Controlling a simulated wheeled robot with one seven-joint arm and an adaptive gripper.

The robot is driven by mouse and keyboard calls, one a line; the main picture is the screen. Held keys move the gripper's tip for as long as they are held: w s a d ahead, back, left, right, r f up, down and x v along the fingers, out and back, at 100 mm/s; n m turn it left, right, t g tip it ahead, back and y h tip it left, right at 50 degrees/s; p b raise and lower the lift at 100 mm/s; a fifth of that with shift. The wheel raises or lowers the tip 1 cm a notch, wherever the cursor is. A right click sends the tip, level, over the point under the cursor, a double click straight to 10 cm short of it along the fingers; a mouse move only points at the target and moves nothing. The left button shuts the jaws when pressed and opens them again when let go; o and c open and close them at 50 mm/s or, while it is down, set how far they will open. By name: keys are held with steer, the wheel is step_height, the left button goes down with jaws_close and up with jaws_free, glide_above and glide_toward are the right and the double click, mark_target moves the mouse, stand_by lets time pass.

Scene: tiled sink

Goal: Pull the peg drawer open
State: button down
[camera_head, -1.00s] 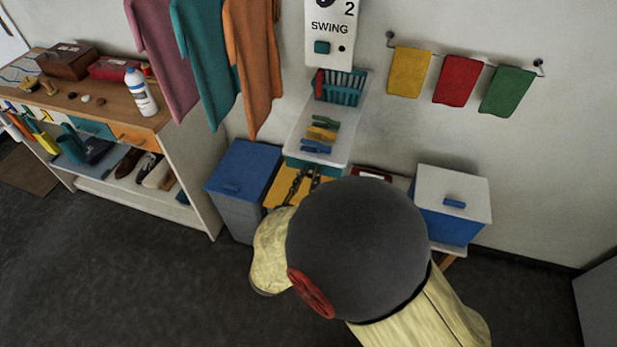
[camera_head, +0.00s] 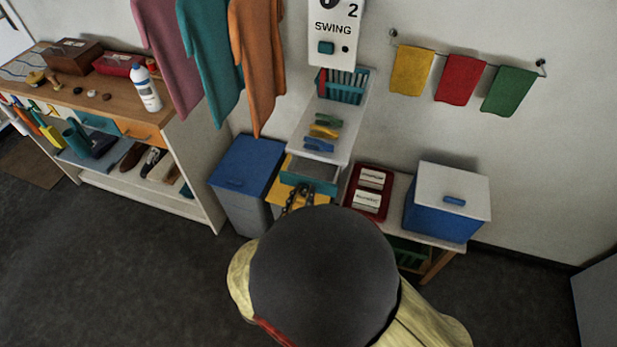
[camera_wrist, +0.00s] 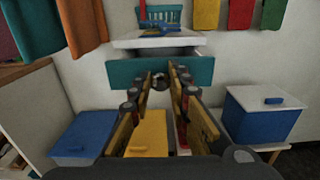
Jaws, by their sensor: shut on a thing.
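The teal peg drawer (camera_head: 310,181) stands part way out from under the white shelf (camera_head: 322,132), with its grey inside showing. In the wrist view its teal front (camera_wrist: 196,71) faces me, with a dark gap above it under the shelf. My gripper (camera_head: 302,188) is at the middle of the drawer front. In the wrist view my gripper (camera_wrist: 160,82) is shut on the small dark handle there, which the fingers mostly hide. Yellow, blue and green pegs (camera_head: 322,132) lie on the shelf top.
A teal basket (camera_head: 343,87) stands at the back of the shelf. Below are a blue-lidded bin (camera_head: 246,163) and a yellow lid (camera_wrist: 147,133). A red tray (camera_head: 368,192) and a white-lidded blue box (camera_head: 440,212) are at right. Shirts (camera_head: 257,60) hang at left.

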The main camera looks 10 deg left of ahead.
steer(key=s, duration=0.2)
steer(key=s+p, duration=0.1)
steer(key=s, duration=0.1)
steer(key=shift+s+a, duration=0.2)
steer(key=shift+s, duration=0.1)
steer(key=c, duration=1.8)
jaws_free()
steer(key=shift+o, duration=0.7)
step_height(320, 180, up, 10)
